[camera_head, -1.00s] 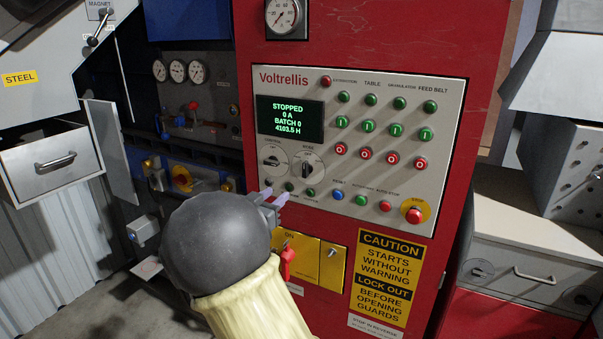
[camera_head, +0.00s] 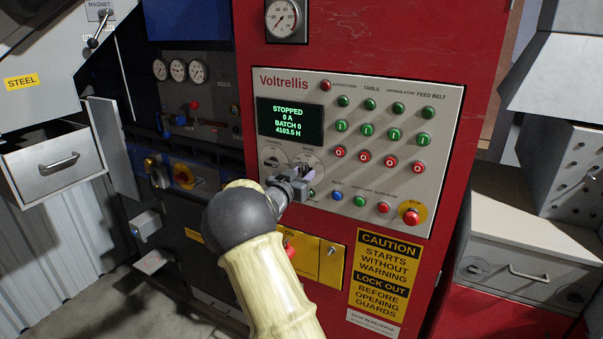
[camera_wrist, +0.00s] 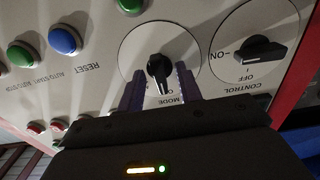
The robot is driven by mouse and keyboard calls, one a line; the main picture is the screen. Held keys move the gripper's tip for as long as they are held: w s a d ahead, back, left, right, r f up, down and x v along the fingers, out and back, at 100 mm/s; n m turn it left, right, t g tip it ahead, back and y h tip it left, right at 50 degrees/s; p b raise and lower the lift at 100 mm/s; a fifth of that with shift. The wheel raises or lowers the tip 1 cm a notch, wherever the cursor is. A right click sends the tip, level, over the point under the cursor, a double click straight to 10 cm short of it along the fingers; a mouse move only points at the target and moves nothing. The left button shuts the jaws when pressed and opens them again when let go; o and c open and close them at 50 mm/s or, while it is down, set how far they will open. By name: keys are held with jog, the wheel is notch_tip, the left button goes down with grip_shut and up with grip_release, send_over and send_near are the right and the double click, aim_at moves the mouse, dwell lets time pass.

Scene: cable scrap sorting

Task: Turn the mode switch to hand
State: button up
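The mode switch (camera_wrist: 158,72) is a black knob on a round pale plate. In the wrist view, which shows the panel upside down, the knob points down the picture toward the MODE lettering, which is partly hidden. My gripper (camera_wrist: 160,82) is open, with one purple-grey finger on each side of the knob and a visible gap to it. In the head view my gripper (camera_head: 296,178) is at the panel's lower left and hides most of this switch. The grey control panel (camera_head: 440,115) is marked Voltrellis.
The control switch (camera_wrist: 250,52) is close beside the mode switch, with its knob toward ON. A blue reset button (camera_wrist: 64,41) and a green button (camera_wrist: 23,54) are on the other side. The display (camera_head: 290,121) reads STOPPED. The red stop button (camera_head: 411,217) is at lower right.

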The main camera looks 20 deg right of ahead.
jog(key=shift+c, duration=0.2)
grip_shut()
jog(key=shift+r+n+p, duration=0.1)
jog(key=shift+n+p, duration=0.2)
jog(key=shift+p, duration=0.3)
jog(key=shift+r+n+p, duration=0.1)
jog(key=shift+n+p, duration=0.4)
jog(key=shift+p, duration=0.2)
jog(key=n+p, duration=0.3)
jog(key=shift+p, duration=0.35)
jog(key=n+p, duration=0.4)
jog(key=n, duration=0.1)
jog(key=shift+f+n, duration=0.2)
jog(key=shift+n, duration=0.1)
